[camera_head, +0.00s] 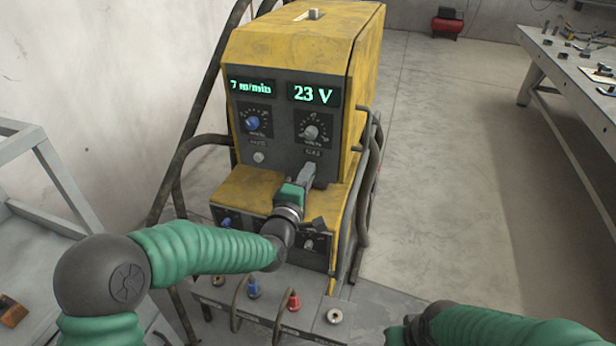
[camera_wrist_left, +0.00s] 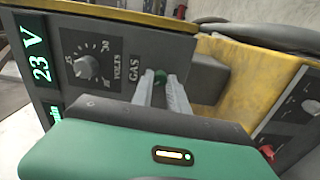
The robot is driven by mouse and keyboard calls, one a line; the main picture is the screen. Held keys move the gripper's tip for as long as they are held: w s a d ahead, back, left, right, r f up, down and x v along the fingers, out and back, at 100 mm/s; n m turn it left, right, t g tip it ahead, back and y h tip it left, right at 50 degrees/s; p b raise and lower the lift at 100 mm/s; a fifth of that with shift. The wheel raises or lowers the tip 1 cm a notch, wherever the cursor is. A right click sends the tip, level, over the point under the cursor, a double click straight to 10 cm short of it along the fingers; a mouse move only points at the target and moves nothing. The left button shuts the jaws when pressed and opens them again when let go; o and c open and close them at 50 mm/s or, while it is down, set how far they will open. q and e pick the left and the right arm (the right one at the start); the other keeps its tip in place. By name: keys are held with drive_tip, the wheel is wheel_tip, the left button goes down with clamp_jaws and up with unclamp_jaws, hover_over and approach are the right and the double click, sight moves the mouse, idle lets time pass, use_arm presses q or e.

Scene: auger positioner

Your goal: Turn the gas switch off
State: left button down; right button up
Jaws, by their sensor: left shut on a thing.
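The yellow welding machine (camera_head: 290,45) stands in the middle of the head view. Its dark front panel holds the gas switch, under a GAS label (camera_head: 312,152) and below the volts knob (camera_head: 311,132). My left gripper (camera_head: 309,170) reaches up to this spot and hides the switch in the head view. In the left wrist view the gas switch (camera_wrist_left: 160,77) shows as a small green tip beside the GAS label. The two grey fingers of my left gripper (camera_wrist_left: 162,88) are shut on it, one on each side. Which way the switch points is unclear.
The displays read 7 m/min and 23 V (camera_head: 313,94). A blue knob (camera_head: 252,123) sits left of the volts knob. Blue and red connectors (camera_head: 293,301) stand below, with cables. A workbench (camera_head: 570,70) is at right; the floor between is clear.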

use_arm(q)
drive_tip(key=shift+a+f+n, duration=0.1)
drive_tip(key=shift+n, duration=0.3)
drive_tip(key=c, duration=1.3)
unclamp_jaws()
drive_tip(key=shift+w+f, duration=0.1)
drive_tip(key=p+v, duration=0.1)
drive_tip(key=v, duration=1.6)
drive_tip(key=shift+p, duration=0.3)
